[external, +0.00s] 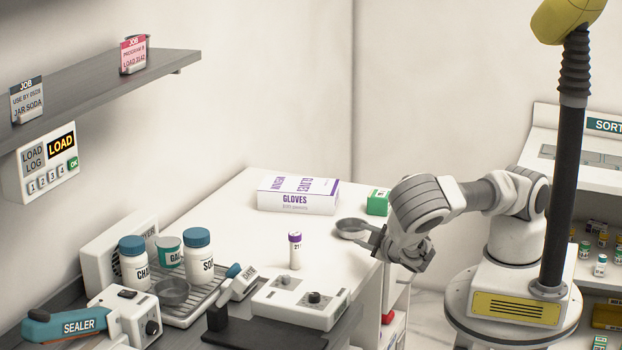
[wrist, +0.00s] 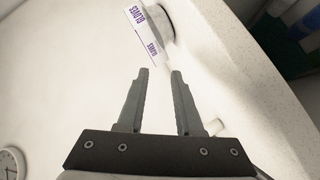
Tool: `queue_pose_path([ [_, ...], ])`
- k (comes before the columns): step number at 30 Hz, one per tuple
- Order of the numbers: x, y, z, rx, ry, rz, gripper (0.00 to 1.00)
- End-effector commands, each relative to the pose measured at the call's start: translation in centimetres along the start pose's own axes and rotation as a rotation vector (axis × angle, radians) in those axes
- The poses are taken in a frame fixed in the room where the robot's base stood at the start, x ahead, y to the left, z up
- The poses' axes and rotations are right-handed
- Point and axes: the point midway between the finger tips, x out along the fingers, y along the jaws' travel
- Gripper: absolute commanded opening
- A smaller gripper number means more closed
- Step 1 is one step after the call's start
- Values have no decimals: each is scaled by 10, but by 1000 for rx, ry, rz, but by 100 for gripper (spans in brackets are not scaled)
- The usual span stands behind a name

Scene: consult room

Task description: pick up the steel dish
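A shallow round grey steel dish (external: 353,229) shows in the external view at the right side of the white worktop, close to the ends of my gripper (external: 372,238). The fingers partly overlap it there, and I cannot tell whether they touch it. In the wrist view my gripper (wrist: 160,72) has its two fingers apart, with only pale surface visible between them. A second grey round dish (external: 173,291) sits on the wire rack at the left.
A gloves box (external: 297,195) and a small green box (external: 378,202) stand behind the dish. A purple-capped vial (external: 295,251) stands to its left. White jars (external: 198,257) crowd the rack (external: 207,297). A white device with knobs (external: 300,300) is at the front. The worktop between has free room.

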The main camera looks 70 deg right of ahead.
Motion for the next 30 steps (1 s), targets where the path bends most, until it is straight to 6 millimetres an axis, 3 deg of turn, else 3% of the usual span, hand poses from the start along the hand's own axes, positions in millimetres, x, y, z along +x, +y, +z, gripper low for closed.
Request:
queue_pose_path([
  [18,72,1,1,1,-3,1,35],
  [26,88,0,1,0,-2,0,35],
  [30,106,-2,4,0,-3,1,35],
])
